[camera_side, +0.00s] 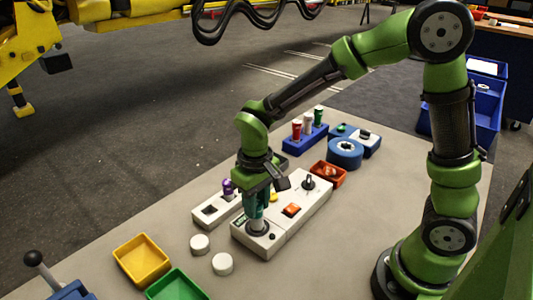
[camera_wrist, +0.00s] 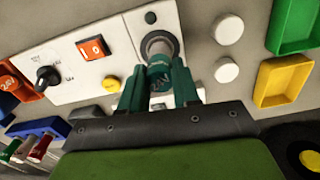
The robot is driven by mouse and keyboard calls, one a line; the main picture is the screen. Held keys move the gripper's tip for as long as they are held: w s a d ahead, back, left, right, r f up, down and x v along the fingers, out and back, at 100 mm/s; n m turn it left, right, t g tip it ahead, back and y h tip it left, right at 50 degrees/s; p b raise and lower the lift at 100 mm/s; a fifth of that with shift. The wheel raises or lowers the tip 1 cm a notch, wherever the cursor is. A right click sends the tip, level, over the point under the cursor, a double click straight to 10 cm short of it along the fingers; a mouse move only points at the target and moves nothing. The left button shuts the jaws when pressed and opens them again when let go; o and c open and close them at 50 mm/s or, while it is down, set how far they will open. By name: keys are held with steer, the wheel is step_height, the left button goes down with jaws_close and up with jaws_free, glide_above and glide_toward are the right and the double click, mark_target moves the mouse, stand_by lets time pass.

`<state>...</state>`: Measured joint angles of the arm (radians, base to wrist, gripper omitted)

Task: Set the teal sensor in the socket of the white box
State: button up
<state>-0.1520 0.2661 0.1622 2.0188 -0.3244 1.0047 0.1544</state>
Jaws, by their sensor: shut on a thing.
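The white box (camera_side: 312,210) lies on the table, with a dark knob, an orange switch and a yellow button on top. Its round grey-rimmed socket (camera_side: 258,229) is at the near end and also shows in the wrist view (camera_wrist: 157,42). My gripper (camera_wrist: 157,66) is shut on the teal sensor (camera_wrist: 160,79), which stands between the two dark teal fingers. In the side view my gripper (camera_side: 258,207) points down at the socket, with the sensor largely hidden by the fingers. The sensor's lower end is at or just above the socket; I cannot tell whether it is inside.
A narrow white block with a purple part (camera_side: 228,187) stands close on the left. Two white discs (camera_side: 200,244) lie in front, near the yellow bin (camera_side: 142,260) and green bin (camera_side: 178,285). A red bin (camera_side: 328,174) and blue rack (camera_side: 305,138) are behind.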

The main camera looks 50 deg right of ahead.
steer(key=shift+f, duration=0.35)
stand_by(0.3)
steer(key=shift+f, duration=1.1)
steer(key=shift+f, duration=0.15)
steer(key=o, duration=1.1)
steer(key=shift+r, duration=3.5)
